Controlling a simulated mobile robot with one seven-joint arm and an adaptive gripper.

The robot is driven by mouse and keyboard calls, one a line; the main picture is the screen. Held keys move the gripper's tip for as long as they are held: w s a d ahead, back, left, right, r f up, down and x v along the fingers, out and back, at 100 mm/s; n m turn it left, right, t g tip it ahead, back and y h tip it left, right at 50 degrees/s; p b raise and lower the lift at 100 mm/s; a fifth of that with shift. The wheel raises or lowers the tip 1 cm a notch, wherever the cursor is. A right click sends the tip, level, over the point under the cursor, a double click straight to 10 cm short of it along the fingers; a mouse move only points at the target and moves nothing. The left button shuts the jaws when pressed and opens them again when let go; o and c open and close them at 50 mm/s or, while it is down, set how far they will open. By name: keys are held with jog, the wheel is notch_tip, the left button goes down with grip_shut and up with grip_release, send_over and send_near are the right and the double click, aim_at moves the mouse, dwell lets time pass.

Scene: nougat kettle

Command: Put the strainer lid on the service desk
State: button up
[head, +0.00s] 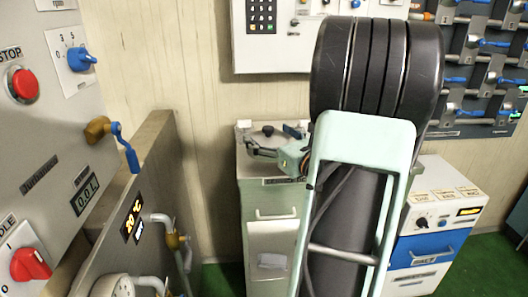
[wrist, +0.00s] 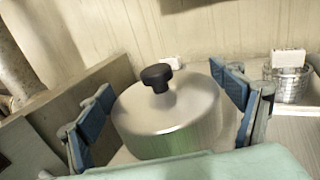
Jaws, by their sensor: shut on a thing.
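The strainer lid (wrist: 170,118) is a round, shiny metal piece with a black knob, upright in the middle of the wrist view. My gripper (wrist: 165,105) has its blue-padded fingers on both sides of it and is shut on it. In the head view the lid's black knob (head: 268,130) and my gripper (head: 270,142) show at the top of the service desk (head: 258,195), a pale cabinet with a partly hidden label. My arm hides the desk's right part. I cannot tell whether the lid touches the desk top.
A metal mesh basket (wrist: 288,86) with a white block at its top stands to the right in the wrist view. A grey control panel (head: 45,130) and a thick panel edge (head: 150,150) are at the left. A white and blue salt unit (head: 435,235) stands right of my arm.

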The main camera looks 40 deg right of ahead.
jog(key=shift+w+f, duration=0.35)
jog(key=shift+f, duration=0.05)
jog(key=shift+w+f+b, duration=0.15)
jog(key=shift+f+b, duration=0.2)
jog(key=shift+f, duration=0.55)
jog(key=shift+w+f+b, duration=0.15)
jog(key=shift+f+b, duration=0.15)
jog(key=shift+f, duration=0.6)
jog(key=shift+f, duration=0.1)
jog(key=shift+f, duration=0.15)
jog(key=o, duration=1.2)
